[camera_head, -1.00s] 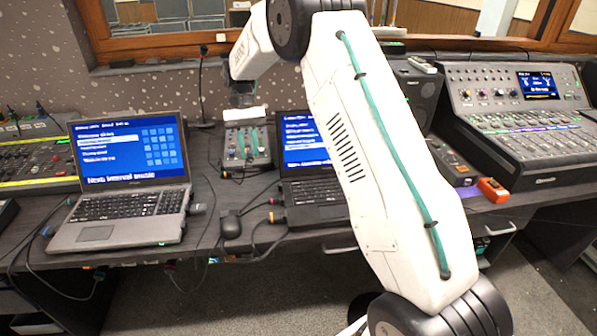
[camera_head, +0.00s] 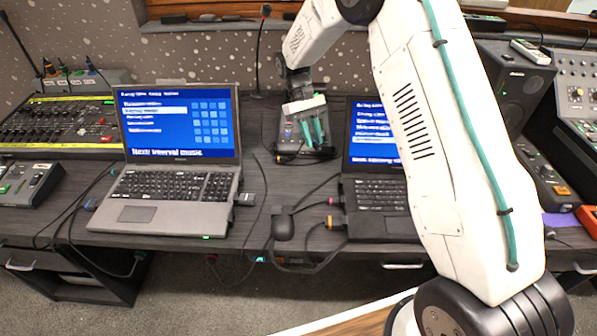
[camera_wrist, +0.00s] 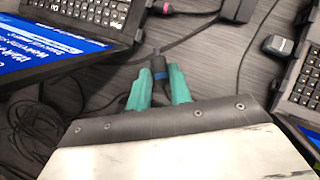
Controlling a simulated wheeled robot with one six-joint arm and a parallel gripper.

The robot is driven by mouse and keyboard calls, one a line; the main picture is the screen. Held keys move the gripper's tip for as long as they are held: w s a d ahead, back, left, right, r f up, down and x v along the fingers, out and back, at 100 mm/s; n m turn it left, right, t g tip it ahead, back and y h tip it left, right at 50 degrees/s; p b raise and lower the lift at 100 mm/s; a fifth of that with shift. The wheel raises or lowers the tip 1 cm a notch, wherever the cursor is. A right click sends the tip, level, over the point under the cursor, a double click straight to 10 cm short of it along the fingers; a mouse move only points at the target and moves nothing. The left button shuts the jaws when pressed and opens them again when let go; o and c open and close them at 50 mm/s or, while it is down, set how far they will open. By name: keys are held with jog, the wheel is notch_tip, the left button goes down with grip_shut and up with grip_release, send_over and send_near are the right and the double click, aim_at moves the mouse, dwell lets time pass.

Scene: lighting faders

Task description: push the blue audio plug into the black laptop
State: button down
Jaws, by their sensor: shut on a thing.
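The black laptop (camera_head: 352,190) stands open on the desk, partly hidden behind my arm in the head view. In the wrist view its keyboard and screen fill the upper left (camera_wrist: 62,18). My gripper (camera_head: 313,140) is at the back, left of the black laptop's screen. In the wrist view its teal fingers (camera_wrist: 163,80) are shut on the blue audio plug (camera_wrist: 160,74), a dark plug with a blue band. The plug is apart from the laptop's side edge. How high it is above the desk is hard to tell.
Loose cables cross the desk there. A speaker (camera_head: 515,85) stands to the right.

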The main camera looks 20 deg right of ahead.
jog(key=s+a+f+n+t+h, duration=0.1)
jog(key=s+f+n, duration=0.1)
jog(key=f+n, duration=0.1)
jog(key=s+a+f+n+t+h, duration=0.1)
jog(key=a+f+n+t+h, duration=0.1)
jog(key=n, duration=0.3)
jog(key=s+a+f+n+t+h, duration=0.1)
jog(key=s+a+f+n, duration=0.1)
jog(key=f+n, duration=0.1)
jog(key=shift+s+a+f+n+h, duration=0.1)
jog(key=shift+s+f+n+h, duration=0.1)
jog(key=shift+f, duration=0.25)
jog(key=shift+s+a+f+n+h, duration=0.1)
jog(key=shift+f+n+h, duration=0.1)
jog(key=shift+f, duration=0.2)
jog(key=shift+s+d, duration=0.3)
jog(key=shift+d, duration=0.55)
jog(key=shift+s+d, duration=0.25)
jog(key=shift+d, duration=0.65)
jog(key=shift+s+d, duration=0.3)
jog(key=shift+d, duration=0.55)
jog(key=shift+s+d, duration=0.25)
jog(key=shift+d, duration=0.4)
jog(key=shift+s+d, duration=0.2)
jog(key=shift+d, duration=0.45)
jog(key=c, duration=1.2)
grip_release()
jog(key=shift+a, duration=0.1)
